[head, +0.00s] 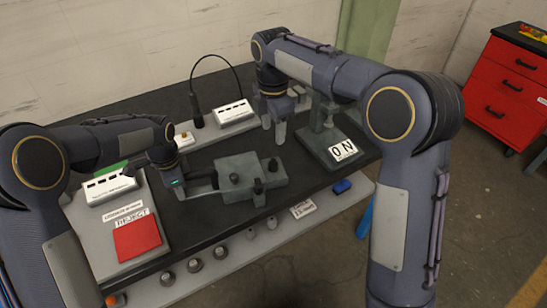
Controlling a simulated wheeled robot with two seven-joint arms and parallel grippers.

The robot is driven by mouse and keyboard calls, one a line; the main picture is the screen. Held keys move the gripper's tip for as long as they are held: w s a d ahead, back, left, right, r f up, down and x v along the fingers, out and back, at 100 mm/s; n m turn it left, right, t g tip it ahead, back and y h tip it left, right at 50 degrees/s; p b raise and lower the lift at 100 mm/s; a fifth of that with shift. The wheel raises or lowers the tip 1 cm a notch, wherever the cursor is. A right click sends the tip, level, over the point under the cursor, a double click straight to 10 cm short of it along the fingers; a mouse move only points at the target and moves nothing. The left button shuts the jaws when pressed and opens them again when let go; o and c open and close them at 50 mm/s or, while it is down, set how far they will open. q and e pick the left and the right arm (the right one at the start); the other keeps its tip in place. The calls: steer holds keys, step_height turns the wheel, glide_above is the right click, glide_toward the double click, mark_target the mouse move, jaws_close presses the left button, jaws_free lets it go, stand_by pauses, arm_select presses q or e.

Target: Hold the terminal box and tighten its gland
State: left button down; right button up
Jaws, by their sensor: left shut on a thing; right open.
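The terminal box (248,168) is a grey-green block with dark knob-like fittings on it, over the middle of the dark bench. I cannot tell for sure which fitting is the gland. My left gripper (208,185) reaches in from the left and is shut on the box's left side. The exact contact is small and partly hidden. My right gripper (274,128) is open and empty, fingers pointing down, behind and to the right of the box and apart from it.
A grey-green stand (313,148) with a white lettered plate (343,150) is at the right. A red REJECT pad (137,239) lies front left. White labelled units (233,112) and a black lamp (196,111) stand behind. Several round parts (221,251) sit along the front ledge.

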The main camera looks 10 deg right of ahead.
mark_target(274, 161)
step_height(274, 161, down, 11)
steer(key=shift+f, duration=0.2)
stand_by(0.3)
steer(key=c, duration=1)
